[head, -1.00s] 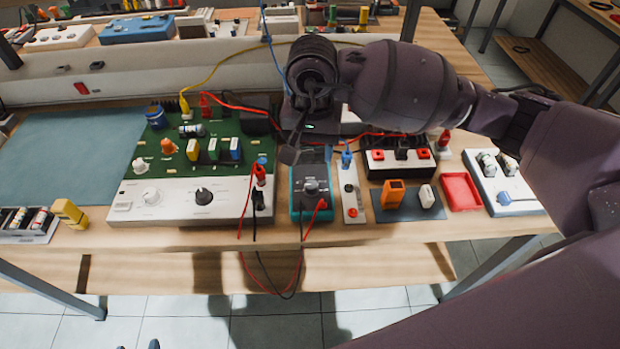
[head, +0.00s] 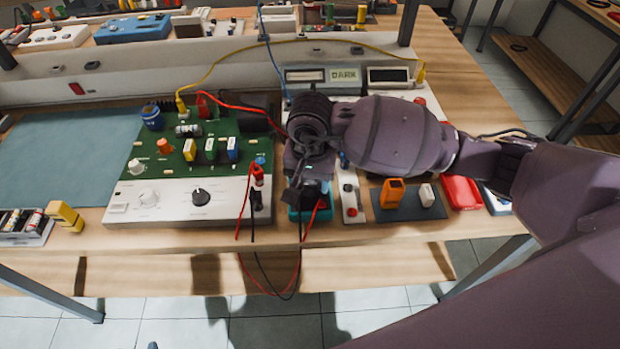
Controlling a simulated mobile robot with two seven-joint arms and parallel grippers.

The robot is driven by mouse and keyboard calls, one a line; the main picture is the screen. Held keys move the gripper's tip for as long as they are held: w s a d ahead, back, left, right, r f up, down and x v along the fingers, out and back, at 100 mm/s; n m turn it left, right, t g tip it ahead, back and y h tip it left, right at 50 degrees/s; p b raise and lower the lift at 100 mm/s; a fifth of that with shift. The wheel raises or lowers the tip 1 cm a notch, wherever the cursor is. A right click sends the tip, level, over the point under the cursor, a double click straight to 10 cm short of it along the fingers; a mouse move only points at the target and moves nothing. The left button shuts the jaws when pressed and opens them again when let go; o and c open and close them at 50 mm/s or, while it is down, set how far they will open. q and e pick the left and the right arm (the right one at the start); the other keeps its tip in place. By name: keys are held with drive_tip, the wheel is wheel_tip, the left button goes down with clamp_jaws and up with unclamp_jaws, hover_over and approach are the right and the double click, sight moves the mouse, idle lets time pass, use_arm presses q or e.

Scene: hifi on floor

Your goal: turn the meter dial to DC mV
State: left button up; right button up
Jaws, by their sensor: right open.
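The teal-edged meter (head: 309,214) lies near the front edge of the bench. Its dark face and dial are mostly hidden under my right gripper. My right gripper (head: 304,190) is open and points down over the meter's face. Whether its fingers touch the dial cannot be told from this view. A red lead and a black lead run from the meter's lower part and hang over the bench edge. My left gripper is not in view.
A green circuit board with a white front panel (head: 170,208) stands left of the meter. Right of it are a narrow white switch strip (head: 352,210), a grey mat (head: 415,212) with an orange block, and a red tray (head: 461,193). A display unit (head: 343,75) stands behind.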

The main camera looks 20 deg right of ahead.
drive_tip(key=c, duration=0.9)
drive_tip(key=shift+c, duration=0.2)
